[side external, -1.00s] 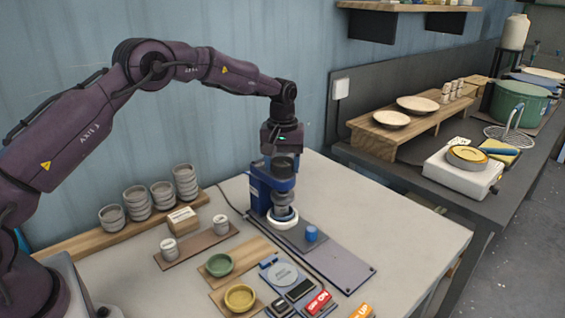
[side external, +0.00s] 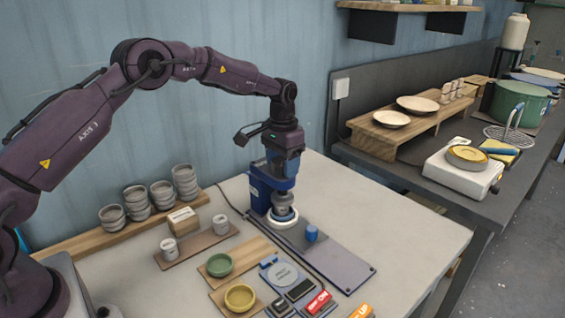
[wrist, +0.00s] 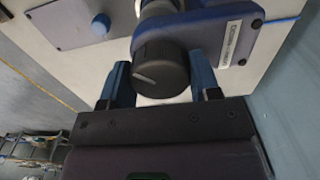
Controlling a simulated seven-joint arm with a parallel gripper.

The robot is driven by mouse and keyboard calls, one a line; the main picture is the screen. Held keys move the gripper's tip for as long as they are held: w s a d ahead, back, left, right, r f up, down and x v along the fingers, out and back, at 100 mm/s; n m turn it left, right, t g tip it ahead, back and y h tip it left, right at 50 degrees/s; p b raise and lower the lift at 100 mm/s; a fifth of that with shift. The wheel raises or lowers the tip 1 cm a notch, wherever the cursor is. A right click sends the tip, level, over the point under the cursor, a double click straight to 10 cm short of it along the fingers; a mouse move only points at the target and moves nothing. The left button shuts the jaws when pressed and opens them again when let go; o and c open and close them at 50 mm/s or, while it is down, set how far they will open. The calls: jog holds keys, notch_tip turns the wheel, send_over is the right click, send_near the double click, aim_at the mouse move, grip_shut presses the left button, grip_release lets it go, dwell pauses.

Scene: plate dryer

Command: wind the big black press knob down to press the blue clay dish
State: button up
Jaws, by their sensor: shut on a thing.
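The big black press knob (wrist: 158,72) has a pale pointer line and shows in the wrist view between the two blue fingers of my gripper (wrist: 161,84). My gripper is shut on it. In the side view my gripper (side external: 280,168) reaches down over the top of the blue press (side external: 259,193), and the knob is mostly hidden there. The grey press plunger (side external: 283,200) is below the knob. The blue clay dish (side external: 283,211) shows only as a small part within a white ring (side external: 283,220) under the plunger; contact between plunger and dish cannot be told.
A small blue knob (side external: 311,233) stands on the press's grey base plate (side external: 335,262). Green (side external: 219,265) and yellow (side external: 240,297) dishes lie on boards in front. Stacked grey cups (side external: 162,195) stand at the left. The table's right side is clear.

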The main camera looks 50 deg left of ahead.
jog(key=m, duration=0.5)
jog(key=shift+r+m, duration=0.1)
jog(key=shift+m, duration=0.2)
jog(key=m, duration=0.4)
jog(key=shift+m, duration=0.7)
jog(key=o, duration=0.9)
notch_tip(320, 180, up, 13)
